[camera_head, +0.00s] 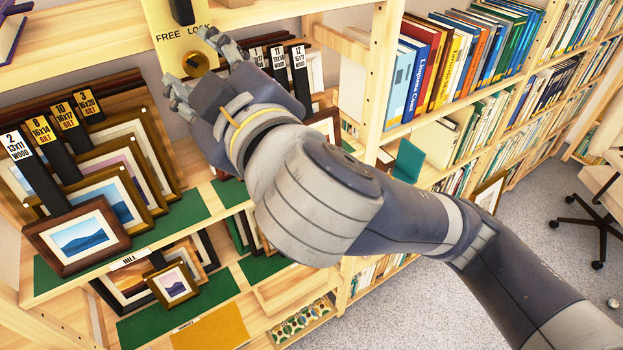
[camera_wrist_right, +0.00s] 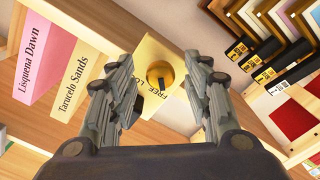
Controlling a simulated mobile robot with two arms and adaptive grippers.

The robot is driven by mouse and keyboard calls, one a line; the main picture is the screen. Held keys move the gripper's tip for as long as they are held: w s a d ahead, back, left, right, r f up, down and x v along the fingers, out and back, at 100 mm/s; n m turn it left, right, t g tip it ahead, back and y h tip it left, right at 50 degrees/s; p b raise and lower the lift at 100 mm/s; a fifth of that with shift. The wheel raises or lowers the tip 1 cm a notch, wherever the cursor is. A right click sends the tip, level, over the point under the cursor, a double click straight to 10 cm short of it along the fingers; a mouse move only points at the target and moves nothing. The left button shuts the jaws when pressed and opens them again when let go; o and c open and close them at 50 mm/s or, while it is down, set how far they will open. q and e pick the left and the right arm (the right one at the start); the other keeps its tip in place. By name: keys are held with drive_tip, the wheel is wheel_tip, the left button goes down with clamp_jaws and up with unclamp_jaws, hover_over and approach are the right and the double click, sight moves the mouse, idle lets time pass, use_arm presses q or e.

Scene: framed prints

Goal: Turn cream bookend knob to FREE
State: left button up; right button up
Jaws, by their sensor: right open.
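The cream bookend (camera_head: 168,22) is an upright plate marked FREE and LOCK at the upper left of the head view; it also shows in the right wrist view (camera_wrist_right: 150,50). A round brass knob (camera_wrist_right: 160,75) with a dark raised bar sits on it below the lettering, and also shows in the head view (camera_head: 196,64). Which word the bar points to I cannot tell. My right gripper (camera_wrist_right: 160,57) is open, with one finger on each side of the knob; contact is not visible. In the head view the right gripper (camera_head: 190,60) partly covers the plate. My left gripper is not in view.
Framed prints (camera_head: 85,238) with numbered tags stand on green-lined shelves below left. A wooden upright (camera_head: 383,70) and full bookshelves (camera_head: 450,60) lie to the right. Pink and yellow books (camera_wrist_right: 85,75) stand left of the plate in the wrist view.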

drive_tip(key=m, duration=0.7)
drive_tip(key=shift+s+d+f+m+b, duration=0.1)
drive_tip(key=shift+s+f+m+b, duration=0.05)
drive_tip(key=shift+s+m+b, duration=0.2)
drive_tip(key=b+v, duration=0.8)
drive_tip(key=v, duration=0.2)
drive_tip(key=w+d+f+m+g+h, duration=0.2)
drive_tip(key=w+d+f, duration=0.1)
drive_tip(key=w+f, duration=0.6)
drive_tip(key=w+d+f+m+g+h+b, duration=0.1)
drive_tip(key=w+d+f+m+g+h, duration=0.1)
drive_tip(key=w+f, duration=0.8)
wheel_tip(320, 180, down, 8)
drive_tip(key=shift+d+f+m, duration=0.15)
drive_tip(key=shift+d+m, duration=0.3)
drive_tip(key=shift+d, duration=0.4)
